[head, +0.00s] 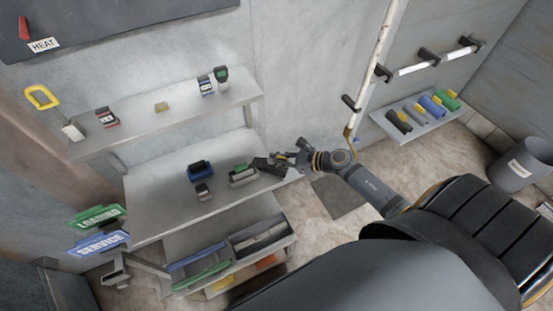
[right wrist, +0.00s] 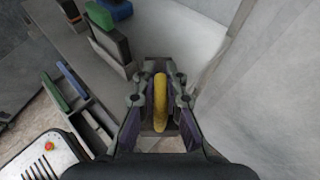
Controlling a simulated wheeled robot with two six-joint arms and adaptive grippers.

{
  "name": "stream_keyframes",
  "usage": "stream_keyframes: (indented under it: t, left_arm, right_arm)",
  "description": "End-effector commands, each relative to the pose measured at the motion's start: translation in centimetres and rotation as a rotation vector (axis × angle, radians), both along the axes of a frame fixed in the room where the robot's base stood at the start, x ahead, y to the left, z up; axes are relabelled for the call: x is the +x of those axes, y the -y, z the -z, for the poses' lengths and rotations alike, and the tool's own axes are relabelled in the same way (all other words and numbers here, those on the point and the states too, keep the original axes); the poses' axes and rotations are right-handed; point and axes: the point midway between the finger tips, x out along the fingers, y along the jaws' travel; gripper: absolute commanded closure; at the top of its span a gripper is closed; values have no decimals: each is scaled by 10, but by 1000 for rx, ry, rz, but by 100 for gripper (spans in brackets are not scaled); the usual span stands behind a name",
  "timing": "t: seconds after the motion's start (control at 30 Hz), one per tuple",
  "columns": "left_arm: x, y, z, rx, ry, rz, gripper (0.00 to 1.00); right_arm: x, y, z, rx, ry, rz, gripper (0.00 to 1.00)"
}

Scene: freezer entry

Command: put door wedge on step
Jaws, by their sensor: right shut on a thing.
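My right gripper (head: 284,160) reaches in from the right over the right end of the middle shelf. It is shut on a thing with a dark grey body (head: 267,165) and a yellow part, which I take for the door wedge. In the right wrist view the yellow part (right wrist: 160,98) stands between the fingers of the right gripper (right wrist: 158,105), with the dark body partly hidden beneath. I cannot tell if the body touches the shelf. I cannot tell for certain which surface is the step. My left gripper is not in view.
The middle shelf (head: 150,213) bears a blue-topped block (head: 200,170) and a green-topped block (head: 242,175) close left of the held thing. Bins (head: 258,240) stand below. A white pole (head: 377,55) rises behind my right arm. A dark mat (head: 340,196) lies on the floor.

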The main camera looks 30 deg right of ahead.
Motion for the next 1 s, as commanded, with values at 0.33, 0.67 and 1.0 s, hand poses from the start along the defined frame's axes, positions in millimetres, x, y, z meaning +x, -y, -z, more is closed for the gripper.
stream_keyframes:
  t: [0.33, 0.67, 1.0]
  left_arm:
    - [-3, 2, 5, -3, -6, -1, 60]
    - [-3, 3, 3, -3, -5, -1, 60]
    - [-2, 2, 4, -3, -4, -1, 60]
  right_arm:
    - [0, 0, 3, -1, 1, 0, 89]
    - [0, 0, 2, -1, 1, 0, 67]
    - [-18, 16, -7, -9, -3, -4, 67]
